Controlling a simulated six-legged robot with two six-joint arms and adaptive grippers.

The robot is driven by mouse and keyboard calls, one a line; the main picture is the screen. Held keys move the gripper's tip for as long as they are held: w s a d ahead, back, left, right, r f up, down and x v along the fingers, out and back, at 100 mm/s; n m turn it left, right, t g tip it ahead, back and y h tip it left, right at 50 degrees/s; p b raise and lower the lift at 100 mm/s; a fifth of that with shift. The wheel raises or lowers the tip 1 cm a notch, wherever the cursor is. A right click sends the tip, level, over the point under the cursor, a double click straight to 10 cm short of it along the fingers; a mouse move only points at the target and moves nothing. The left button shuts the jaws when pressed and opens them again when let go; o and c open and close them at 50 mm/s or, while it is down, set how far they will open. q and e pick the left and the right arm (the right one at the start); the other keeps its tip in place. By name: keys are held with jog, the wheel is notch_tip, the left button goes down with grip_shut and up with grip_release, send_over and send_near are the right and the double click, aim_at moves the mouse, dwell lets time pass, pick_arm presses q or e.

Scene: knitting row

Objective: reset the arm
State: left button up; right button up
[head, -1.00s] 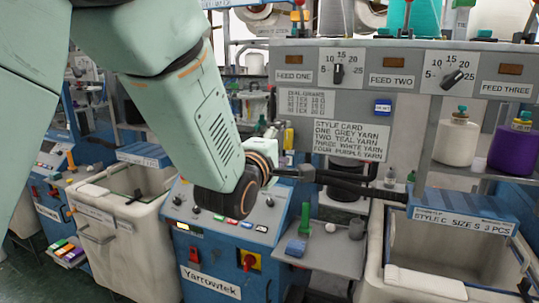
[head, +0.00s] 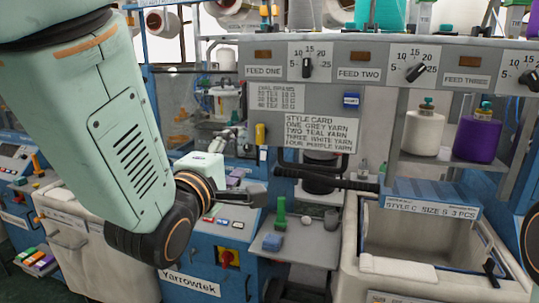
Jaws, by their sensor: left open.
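My left arm comes in from the left, its pale green links filling the upper left. Its left gripper (head: 252,196) reaches to the right, in front of the blue Yarrowtek machine (head: 205,270). It is small in view, open, and I see nothing held in it. A dark part of my right arm shows at the right edge; its gripper is out of view.
A grey panel with dials (head: 306,67) runs across the back. A style card (head: 319,133) hangs below it. White (head: 423,134) and purple (head: 476,138) yarn cones stand on a shelf. A bin (head: 395,272) is at lower right. A small shelf (head: 300,248) holds a green piece.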

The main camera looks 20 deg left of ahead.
pick_arm(q)
jog(key=s+a+f+m+g+b, duration=0.1)
jog(key=s+f+m+g+b, duration=0.3)
jog(key=f, duration=0.9)
jog(key=s+f+m+g+b, duration=0.25)
jog(key=f+m, duration=0.45)
jog(key=f, duration=0.6)
jog(key=s+a+f+m+g+b, duration=0.1)
jog(key=s+f+m+g+b, duration=0.3)
jog(key=f, duration=1)
jog(key=s+f+m+g+b, duration=0.2)
jog(key=s+f+g+b, duration=0.5)
jog(key=s+f, duration=1.6)
notch_tip(320, 180, down, 4)
jog(key=b, duration=0.3)
jog(key=shift+s+a+f+y, duration=0.2)
jog(key=shift+a+y, duration=0.1)
jog(key=shift+a, duration=0.1)
